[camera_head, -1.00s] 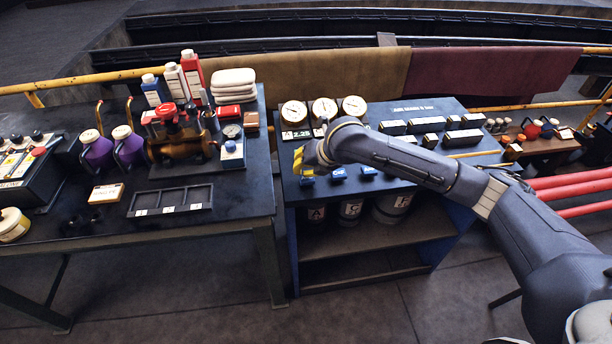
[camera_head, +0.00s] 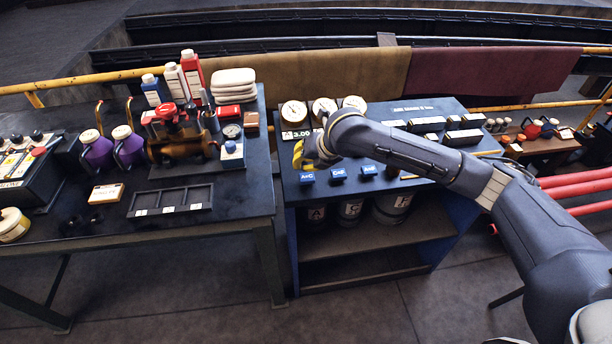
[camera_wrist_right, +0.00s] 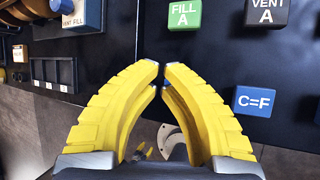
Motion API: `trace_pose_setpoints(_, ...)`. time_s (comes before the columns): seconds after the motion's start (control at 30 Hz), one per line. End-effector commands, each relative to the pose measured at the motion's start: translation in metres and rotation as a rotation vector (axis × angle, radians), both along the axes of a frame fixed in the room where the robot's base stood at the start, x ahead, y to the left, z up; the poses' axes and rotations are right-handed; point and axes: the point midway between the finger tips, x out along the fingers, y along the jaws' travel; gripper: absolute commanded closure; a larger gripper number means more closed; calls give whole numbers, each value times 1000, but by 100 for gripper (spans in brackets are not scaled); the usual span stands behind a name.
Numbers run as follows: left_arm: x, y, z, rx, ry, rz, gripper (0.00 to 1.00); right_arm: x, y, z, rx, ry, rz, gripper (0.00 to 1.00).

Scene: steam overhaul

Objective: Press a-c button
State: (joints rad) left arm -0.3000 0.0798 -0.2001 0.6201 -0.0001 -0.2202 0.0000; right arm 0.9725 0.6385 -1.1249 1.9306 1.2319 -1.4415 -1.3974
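The blue A=C button (camera_head: 307,177) is the leftmost of three blue buttons on the front edge of the dark bench top. My right gripper (camera_head: 298,154), with yellow fingers, is just behind and above that button, and a gap shows between them. In the right wrist view my right gripper (camera_wrist_right: 161,70) has its fingertips brought together with only a thin slit, holding nothing visible. The A=C button's label does not show there; the fingers cover part of the panel. My left gripper is not in view.
The blue C=F button (camera_head: 338,174) sits right of A=C, and also shows in the right wrist view (camera_wrist_right: 255,101). A green FILL A button (camera_wrist_right: 185,14) and dark VENT A button (camera_wrist_right: 267,12) are close by. Gauges (camera_head: 323,110) stand behind. The left table (camera_head: 235,200) holds bottles and a tray.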

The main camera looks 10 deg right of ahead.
Motion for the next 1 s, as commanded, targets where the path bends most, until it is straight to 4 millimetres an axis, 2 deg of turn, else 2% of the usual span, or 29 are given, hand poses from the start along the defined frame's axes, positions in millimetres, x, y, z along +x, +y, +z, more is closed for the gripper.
trace_pose_setpoints(0.53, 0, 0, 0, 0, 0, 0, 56, 0, 0, 45, -1, -2, 0, 100)
trace_pose_setpoints(1.0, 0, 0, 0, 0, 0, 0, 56, 0, 0, 51, 0, 0, 0, 100)
